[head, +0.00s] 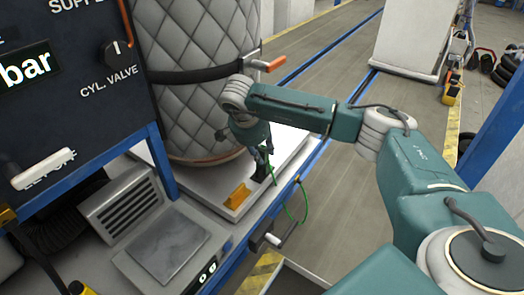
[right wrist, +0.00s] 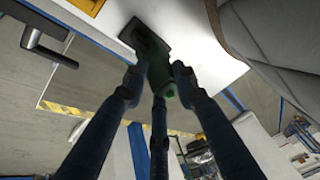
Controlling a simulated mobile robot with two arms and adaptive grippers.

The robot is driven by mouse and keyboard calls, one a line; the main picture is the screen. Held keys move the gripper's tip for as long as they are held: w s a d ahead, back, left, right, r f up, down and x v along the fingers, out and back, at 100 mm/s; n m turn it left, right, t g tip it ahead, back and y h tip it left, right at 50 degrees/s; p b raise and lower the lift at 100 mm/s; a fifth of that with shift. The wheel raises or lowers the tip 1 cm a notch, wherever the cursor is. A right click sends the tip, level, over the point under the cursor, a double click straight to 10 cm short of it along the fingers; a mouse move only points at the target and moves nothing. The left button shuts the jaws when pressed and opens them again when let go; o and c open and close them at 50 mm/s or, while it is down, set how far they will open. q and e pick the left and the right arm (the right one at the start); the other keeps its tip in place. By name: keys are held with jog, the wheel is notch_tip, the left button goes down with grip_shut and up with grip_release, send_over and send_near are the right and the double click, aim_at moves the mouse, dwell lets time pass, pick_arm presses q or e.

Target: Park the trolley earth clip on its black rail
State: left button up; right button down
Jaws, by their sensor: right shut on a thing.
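The green earth clip (right wrist: 162,76) is between the fingers of my right gripper (head: 264,152), which is shut on it. In the right wrist view the fingers (right wrist: 158,92) close round the clip and partly hide it. The black rail (right wrist: 146,38) is directly beyond the clip, at the edge of the white platform. In the head view the rail (head: 260,168) stands just below my gripper, partly hidden. The clip overlaps the rail in the wrist view; I cannot tell whether they touch. A green cable (head: 304,205) hangs in a loop over the platform's edge. My left gripper is not in view.
A quilted grey tank (head: 195,95) with a black strap stands close behind my gripper on the white platform (head: 290,147). A yellow block (head: 238,196) is on the platform, left of the rail. A black handle (head: 282,237) sticks out at the front.

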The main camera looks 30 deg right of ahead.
jog(key=c, duration=1.3)
grip_release()
jog(key=shift+r, duration=0.1)
jog(key=v, duration=1.1)
jog(key=shift+s+a+r, duration=0.1)
jog(key=shift+a+r, duration=0.05)
jog(key=shift+r, duration=0.2)
jog(key=shift+f, duration=0.1)
